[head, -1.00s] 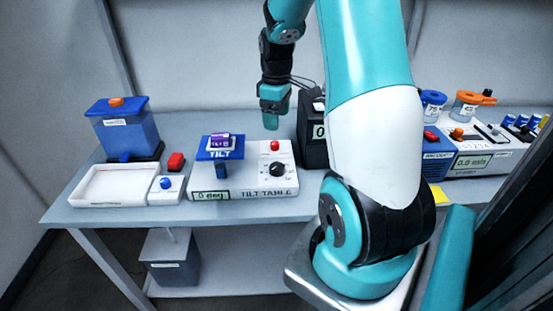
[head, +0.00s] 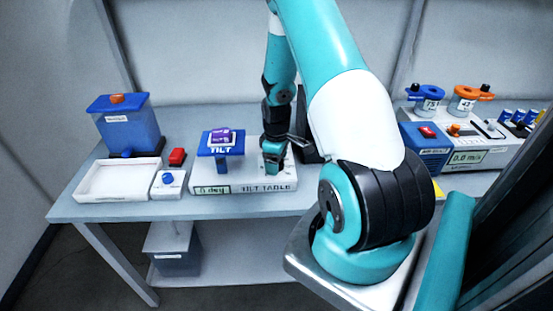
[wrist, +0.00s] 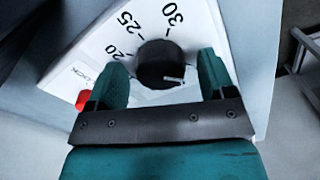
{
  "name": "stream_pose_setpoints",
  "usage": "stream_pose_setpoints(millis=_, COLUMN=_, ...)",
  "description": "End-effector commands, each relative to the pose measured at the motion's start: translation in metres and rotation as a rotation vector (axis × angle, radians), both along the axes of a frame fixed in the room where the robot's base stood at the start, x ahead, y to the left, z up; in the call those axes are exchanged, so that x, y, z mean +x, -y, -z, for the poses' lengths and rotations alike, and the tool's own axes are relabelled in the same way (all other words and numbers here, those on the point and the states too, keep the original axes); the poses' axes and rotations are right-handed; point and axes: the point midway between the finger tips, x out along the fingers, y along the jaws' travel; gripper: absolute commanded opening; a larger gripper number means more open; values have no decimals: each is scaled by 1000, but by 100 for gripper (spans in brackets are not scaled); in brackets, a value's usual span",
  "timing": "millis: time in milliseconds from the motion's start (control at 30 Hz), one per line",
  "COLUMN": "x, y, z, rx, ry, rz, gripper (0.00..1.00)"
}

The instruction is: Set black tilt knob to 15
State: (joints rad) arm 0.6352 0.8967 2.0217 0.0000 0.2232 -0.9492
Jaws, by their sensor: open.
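The black tilt knob (wrist: 160,62) shows in the wrist view on the white panel of the tilt table (head: 200,187). Its white pointer mark is at its lower right edge, away from the visible printed numbers 20, 25 and 30. The rest of the scale is hidden. My gripper (wrist: 161,62) is open, with one green finger on each side of the knob; I cannot tell whether they touch it. In the head view my gripper (head: 273,158) hides the knob. The small display (head: 212,190) ends in "deg"; its number is too small to read surely.
A red button (wrist: 83,100) beside the "LOCK" label sits left of the knob. The blue tilt platform (head: 220,143) carries a purple-topped item. A white tray (head: 118,183) and blue tank (head: 128,127) stand left; an air-flow device (head: 470,153) stands right.

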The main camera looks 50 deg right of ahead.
Motion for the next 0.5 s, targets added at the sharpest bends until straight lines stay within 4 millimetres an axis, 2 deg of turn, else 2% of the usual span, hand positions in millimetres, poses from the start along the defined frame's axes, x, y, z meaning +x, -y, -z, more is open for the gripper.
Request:
stream_pose_setpoints(millis=267, x=0, y=0, z=3, rx=-1, ry=0, rz=0, gripper=76)
stream_pose_setpoints(millis=300, x=0, y=0, z=3, rx=0, ry=0, rz=0, gripper=74)
stream_pose_setpoints(millis=500, x=0, y=0, z=2, rx=0, ry=0, rz=0, gripper=28)
